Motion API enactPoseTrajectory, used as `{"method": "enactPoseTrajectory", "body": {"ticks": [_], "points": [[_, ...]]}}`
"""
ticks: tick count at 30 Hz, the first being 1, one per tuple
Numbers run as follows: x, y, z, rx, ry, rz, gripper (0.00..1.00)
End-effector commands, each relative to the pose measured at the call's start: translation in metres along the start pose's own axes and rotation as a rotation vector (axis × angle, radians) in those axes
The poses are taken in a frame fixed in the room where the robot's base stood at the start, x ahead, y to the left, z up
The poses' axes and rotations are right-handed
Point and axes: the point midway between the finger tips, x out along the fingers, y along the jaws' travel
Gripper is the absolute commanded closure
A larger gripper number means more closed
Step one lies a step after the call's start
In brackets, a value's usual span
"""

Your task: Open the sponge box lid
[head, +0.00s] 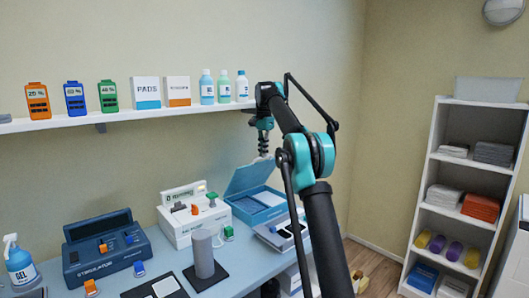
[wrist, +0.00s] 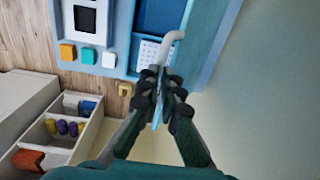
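The sponge box (head: 262,208) is a blue box on the table. Its blue lid (head: 247,174) stands raised at a slant along the back, so the box looks open on top. In the wrist view, the blue box (wrist: 163,14) is at the top, with a white dotted panel in or beside it. My gripper (head: 263,152) is above the lid, its fingers pointing down. In the wrist view, my gripper's fingertips (wrist: 164,78) are close together. A pale hooked piece (wrist: 172,38) shows at the tips; I cannot tell what it belongs to or whether it is gripped.
A white device (head: 186,228) stands left of the box. A grey cylinder (head: 203,252) and a blue stimulator (head: 105,245) are nearer. A wall shelf (head: 70,121) holds bottles and boxes behind. A white shelf unit (head: 425,180) stands right.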

Motion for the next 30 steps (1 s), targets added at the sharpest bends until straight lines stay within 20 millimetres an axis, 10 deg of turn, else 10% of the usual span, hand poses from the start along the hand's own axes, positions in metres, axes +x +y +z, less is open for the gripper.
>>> {"method": "enactPoseTrajectory", "body": {"ticks": [3,10,30], "points": [[0.0109,-0.0147,0.0045,-0.009,-0.002,-0.022,1.00],[0.0105,-0.0144,0.0046,-0.010,-0.001,-0.022,0.61],[0.0093,-0.0128,0.0037,-0.007,-0.001,-0.021,0.67]]}}
